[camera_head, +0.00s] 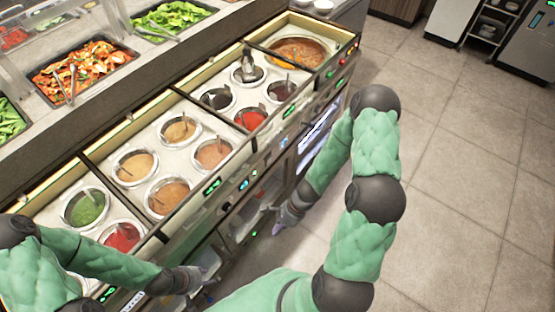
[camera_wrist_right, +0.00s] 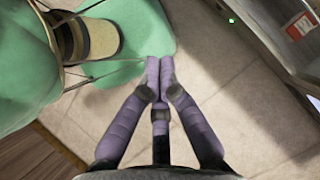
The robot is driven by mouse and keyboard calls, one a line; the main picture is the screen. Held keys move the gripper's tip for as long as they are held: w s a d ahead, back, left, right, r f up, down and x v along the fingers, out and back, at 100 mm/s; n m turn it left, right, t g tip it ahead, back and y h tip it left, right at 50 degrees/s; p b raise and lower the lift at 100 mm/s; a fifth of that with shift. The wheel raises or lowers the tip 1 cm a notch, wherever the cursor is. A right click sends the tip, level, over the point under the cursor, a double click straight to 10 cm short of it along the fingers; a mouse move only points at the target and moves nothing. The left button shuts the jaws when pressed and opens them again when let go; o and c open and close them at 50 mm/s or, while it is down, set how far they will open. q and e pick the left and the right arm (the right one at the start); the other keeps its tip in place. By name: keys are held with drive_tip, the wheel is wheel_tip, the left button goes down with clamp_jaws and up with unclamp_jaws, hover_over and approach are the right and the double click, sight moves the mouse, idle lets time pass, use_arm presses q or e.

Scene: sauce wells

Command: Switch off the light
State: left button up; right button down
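The sauce counter's front panel (camera_head: 262,165) runs diagonally through the head view, with green displays, small knobs and lit indicators. Red and green indicators (camera_head: 343,62) sit at its far right end. A warm yellow glow lines the inner edges of the wells; I cannot tell which control is the light's switch. My left gripper (camera_head: 207,279) is at the lower left, close to the counter front; its fingers are too small to read. My right gripper (camera_head: 279,226) hangs beside the lower counter front, below the panel. In the right wrist view its fingertips (camera_wrist_right: 160,64) are together and empty.
Round sauce pots (camera_head: 168,196) with ladles fill the wells. Trays of food (camera_head: 82,72) stand behind them. Open lower shelves (camera_head: 245,218) are under the panel. The tiled floor (camera_head: 465,190) to the right is clear, with a rack (camera_head: 490,25) far back.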

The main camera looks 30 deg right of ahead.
drive_tip(key=w+d+r+m+t+h+p, duration=0.1)
drive_tip(key=w+d+r+m+t, duration=0.3)
drive_tip(key=d+m, duration=0.3)
drive_tip(key=w+d+r+m+t+h, duration=0.1)
drive_tip(key=w+d+r+m+t, duration=0.4)
drive_tip(key=d, duration=0.6)
drive_tip(key=w+r+m, duration=0.1)
drive_tip(key=w+m, duration=0.1)
drive_tip(key=shift+w+p, duration=0.3)
drive_tip(key=shift+p, duration=0.1)
drive_tip(key=shift+a, duration=0.1)
drive_tip(key=b, duration=0.4)
approach(270, 161)
wheel_tip(270, 161, down, 4)
drive_tip(key=w, duration=0.2)
drive_tip(key=shift+w+a+r, duration=0.15)
drive_tip(key=shift+w+a, duration=0.65)
drive_tip(key=shift+w, duration=0.05)
